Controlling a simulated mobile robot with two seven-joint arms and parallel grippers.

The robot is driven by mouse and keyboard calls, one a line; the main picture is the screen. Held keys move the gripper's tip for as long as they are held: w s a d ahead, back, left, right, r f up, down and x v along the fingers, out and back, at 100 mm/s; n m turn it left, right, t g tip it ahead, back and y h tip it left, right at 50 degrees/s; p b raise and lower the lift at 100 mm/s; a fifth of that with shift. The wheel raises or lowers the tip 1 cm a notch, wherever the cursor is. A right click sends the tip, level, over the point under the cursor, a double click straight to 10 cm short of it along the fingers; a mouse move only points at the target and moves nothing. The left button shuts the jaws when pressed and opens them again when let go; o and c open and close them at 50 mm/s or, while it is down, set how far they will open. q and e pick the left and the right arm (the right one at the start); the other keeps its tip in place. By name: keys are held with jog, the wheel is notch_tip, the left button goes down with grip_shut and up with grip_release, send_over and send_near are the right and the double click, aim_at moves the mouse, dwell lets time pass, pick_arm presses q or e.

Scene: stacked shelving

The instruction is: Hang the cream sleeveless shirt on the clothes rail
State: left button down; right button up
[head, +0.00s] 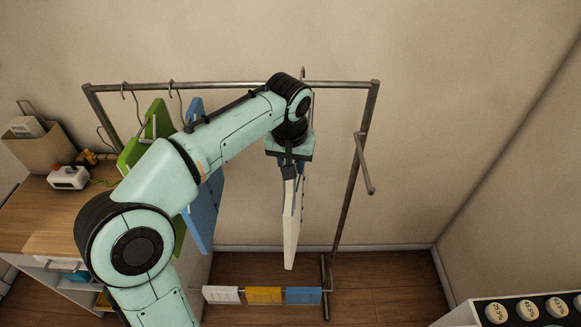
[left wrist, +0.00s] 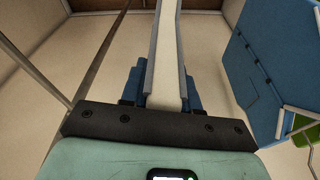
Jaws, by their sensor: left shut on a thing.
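The cream sleeveless shirt (head: 291,230) is a thin, stiff, pale panel hanging upright below the right part of the clothes rail (head: 345,84). My left gripper (head: 289,170) is shut on its upper part. In the left wrist view the shirt (left wrist: 167,50) stands edge-on between the blue fingers of my left gripper (left wrist: 163,88). A thin hook (head: 303,72) rises at the rail just beside my wrist. My arm hides much of its stem, so I cannot tell whether it rests on the rail. My right gripper is out of view.
A green garment (head: 158,118) and a blue garment (head: 203,225) hang on the left of the rail; the blue one also shows in the left wrist view (left wrist: 255,75). A side peg (head: 365,165) juts from the right post. White, yellow and blue cloths (head: 263,295) hang low. A wooden desk (head: 45,215) stands left.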

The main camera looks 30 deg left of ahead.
pick_arm(q)
jog(key=shift+w+a, duration=0.3)
jog(key=shift+w, duration=0.6)
jog(key=shift+w+a, duration=0.3)
jog(key=shift+w, duration=0.6)
jog(key=shift+f+b, duration=0.3)
jog(key=shift+f, duration=0.4)
jog(key=shift+s+f+b, duration=0.2)
jog(key=shift+f+b, duration=0.1)
jog(key=shift+f, duration=0.45)
jog(key=shift+w+f, duration=0.15)
jog(key=shift+f, duration=0.2)
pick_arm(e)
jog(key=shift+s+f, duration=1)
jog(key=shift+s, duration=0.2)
pick_arm(q)
jog(key=shift+f+b, duration=0.35)
jog(key=shift+f, duration=0.1)
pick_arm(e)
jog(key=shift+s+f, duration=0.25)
pick_arm(q)
jog(key=c, duration=0.8)
grip_release()
jog(key=shift+c, duration=0.2)
